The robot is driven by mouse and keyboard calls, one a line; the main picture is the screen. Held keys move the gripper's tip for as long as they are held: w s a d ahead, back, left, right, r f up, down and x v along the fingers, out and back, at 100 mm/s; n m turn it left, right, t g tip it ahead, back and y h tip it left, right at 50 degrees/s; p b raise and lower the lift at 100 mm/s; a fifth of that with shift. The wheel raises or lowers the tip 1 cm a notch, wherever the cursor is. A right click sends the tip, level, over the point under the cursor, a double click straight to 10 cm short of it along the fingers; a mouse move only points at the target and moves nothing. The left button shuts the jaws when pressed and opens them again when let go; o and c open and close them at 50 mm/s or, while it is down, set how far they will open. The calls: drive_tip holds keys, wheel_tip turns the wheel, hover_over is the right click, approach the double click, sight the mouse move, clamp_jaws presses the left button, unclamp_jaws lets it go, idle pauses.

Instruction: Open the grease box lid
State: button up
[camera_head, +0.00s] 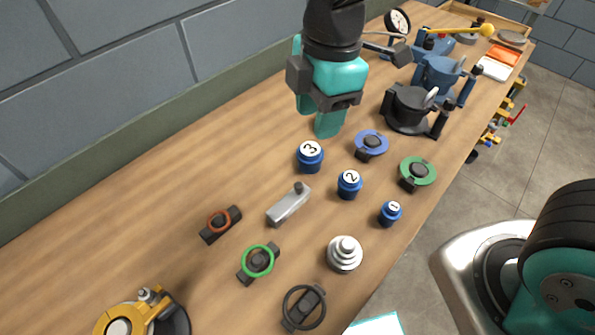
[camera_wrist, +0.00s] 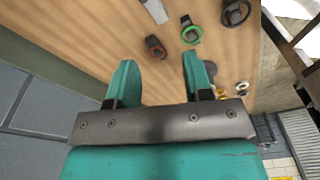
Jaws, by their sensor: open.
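No part is clearly labelled as the grease box. A grey oblong piece with a small dark knob (camera_head: 288,205) lies mid-bench, and I cannot tell whether it is the box or its lid. Its end shows at the top of the wrist view (camera_wrist: 155,10). The gripper is apart from it.
Blue knobs 2 (camera_head: 349,185) and 1 (camera_head: 390,214) and a stepped silver cylinder (camera_head: 345,254) stand nearby. Ringed parts in red (camera_head: 219,224) and green (camera_head: 258,262) lie in front.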

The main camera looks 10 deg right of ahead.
wheel_tip(320, 180, down, 2)
drive_tip(key=w+a+f+n+h, duration=0.1)
drive_tip(key=w+a+n, duration=0.2)
drive_tip(key=n, duration=0.2)
drive_tip(key=n+p, duration=0.1)
drive_tip(key=p, duration=0.2)
approach(298, 184)
drive_tip(key=f, duration=0.9)
drive_tip(key=shift+s+a+f, duration=0.1)
drive_tip(key=shift+s+f, duration=0.1)
drive_tip(key=shift+c, duration=0.4)
clamp_jaws()
